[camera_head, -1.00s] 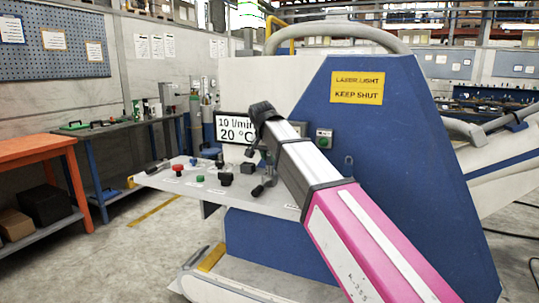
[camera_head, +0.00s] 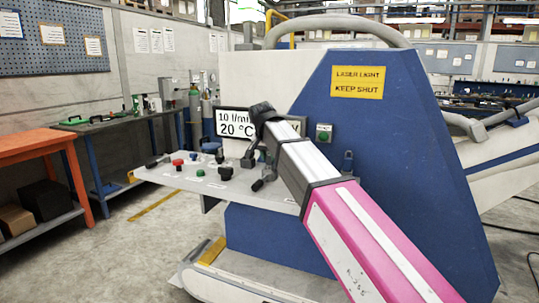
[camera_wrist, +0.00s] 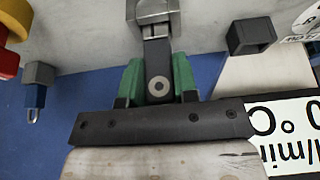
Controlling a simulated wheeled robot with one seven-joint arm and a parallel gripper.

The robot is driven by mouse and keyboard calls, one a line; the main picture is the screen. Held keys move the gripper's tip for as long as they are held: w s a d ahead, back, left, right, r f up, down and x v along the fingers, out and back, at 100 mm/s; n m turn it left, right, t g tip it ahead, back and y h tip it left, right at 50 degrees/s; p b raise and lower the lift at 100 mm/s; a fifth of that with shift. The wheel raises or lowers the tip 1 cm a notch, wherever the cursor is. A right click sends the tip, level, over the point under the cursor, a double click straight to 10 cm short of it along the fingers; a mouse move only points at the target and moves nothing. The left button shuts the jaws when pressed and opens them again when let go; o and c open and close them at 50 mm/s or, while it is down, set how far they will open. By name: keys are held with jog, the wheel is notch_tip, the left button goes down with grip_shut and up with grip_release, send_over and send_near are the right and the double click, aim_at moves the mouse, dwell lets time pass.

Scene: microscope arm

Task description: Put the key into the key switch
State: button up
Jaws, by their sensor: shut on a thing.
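In the wrist view my gripper (camera_wrist: 158,76) has its two green fingers shut on the sides of a dark grey key (camera_wrist: 158,90) with a round hole in its head. The key's narrow far end points at a light grey metal block (camera_wrist: 153,14), which looks like the key switch. The two meet or overlap in this view; I cannot tell whether the key tip is inside or only in front. The key cannot be made out there.
A red and yellow knob (camera_wrist: 10,42), a grey and blue piece with a loop (camera_wrist: 36,90) and a dark box (camera_wrist: 250,36) flank the gripper in the wrist view. A display (camera_head: 232,124) stands behind the shelf. The blue machine side (camera_head: 395,170) lies behind my arm.

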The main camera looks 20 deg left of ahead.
jog(key=shift+f, duration=0.1)
jog(key=o, duration=1)
jog(key=v, duration=1)
jog(key=shift+s+r, duration=0.1)
jog(key=shift+r, duration=0.25)
jog(key=shift+s, duration=0.1)
